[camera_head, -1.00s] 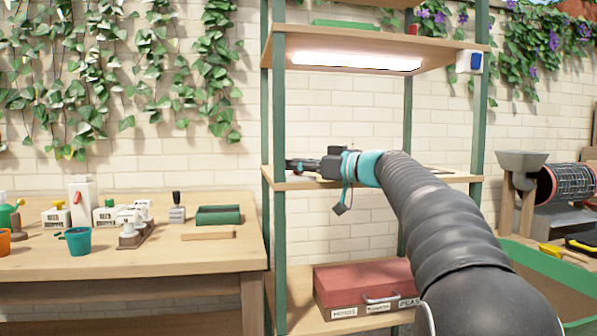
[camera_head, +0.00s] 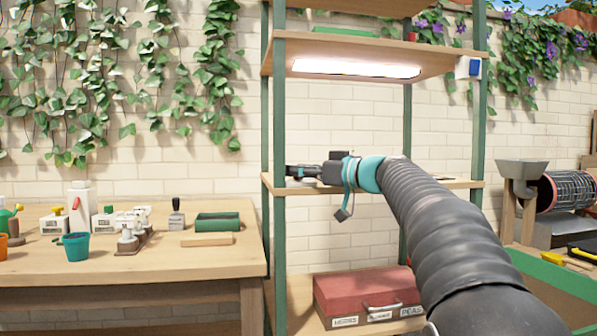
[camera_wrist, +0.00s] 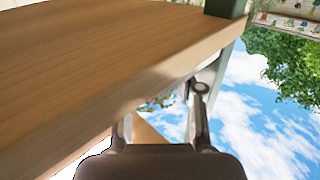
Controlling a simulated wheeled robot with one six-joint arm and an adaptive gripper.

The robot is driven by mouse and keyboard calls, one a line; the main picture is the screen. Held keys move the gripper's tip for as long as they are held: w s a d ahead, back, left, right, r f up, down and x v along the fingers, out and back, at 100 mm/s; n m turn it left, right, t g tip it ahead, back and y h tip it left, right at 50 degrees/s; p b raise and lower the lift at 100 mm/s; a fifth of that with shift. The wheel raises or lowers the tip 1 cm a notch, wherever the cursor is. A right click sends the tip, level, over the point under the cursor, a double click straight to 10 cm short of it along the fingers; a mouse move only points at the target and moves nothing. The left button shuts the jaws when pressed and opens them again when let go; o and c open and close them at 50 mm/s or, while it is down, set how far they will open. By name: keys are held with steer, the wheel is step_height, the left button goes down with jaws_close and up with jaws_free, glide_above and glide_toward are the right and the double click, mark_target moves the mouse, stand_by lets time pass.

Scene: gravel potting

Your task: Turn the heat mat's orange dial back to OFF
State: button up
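My gripper (camera_head: 302,171) is at the left end of the middle shelf (camera_head: 450,183), at about the height of its board, and points left. In the wrist view the finger linkages (camera_wrist: 163,112) stand apart beside a wooden board edge. The board hides part of the left finger, so I cannot tell whether the tips meet. No held object can be made out. A small dark thing shows just above my wrist on the shelf, too small to identify. I cannot make out the heat mat or its orange dial in either view.
Green posts (camera_head: 279,230) carry the shelves. A lit lamp (camera_head: 356,67) hangs under the upper shelf, and a red case (camera_head: 366,288) lies on the bottom one. A wooden bench (camera_head: 130,258) at left holds a teal pot (camera_head: 76,247) and a green tray (camera_head: 218,222).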

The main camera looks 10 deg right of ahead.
steer(key=v, duration=1.1)
steer(key=shift+s, duration=0.15)
steer(key=s+a+f+m+g+h+p, duration=0.3)
steer(key=s+a+f+m+g+h, duration=0.2)
steer(key=s+a+f, duration=0.8)
steer(key=s+d+f+m+g+h+p, duration=0.1)
steer(key=s+d+f+m+h+p, duration=0.1)
steer(key=s+f, duration=0.7)
steer(key=s+d+f+m+g+h+p, duration=0.1)
steer(key=s+d+f+h+p, duration=0.1)
steer(key=s+f+h, duration=0.3)
steer(key=s+d+f, duration=0.1)
steer(key=s+f, duration=0.3)
steer(key=shift+s+f+m+h, duration=0.2)
steer(key=shift+s+m+h, duration=0.1)
steer(key=shift+s+m, duration=0.1)
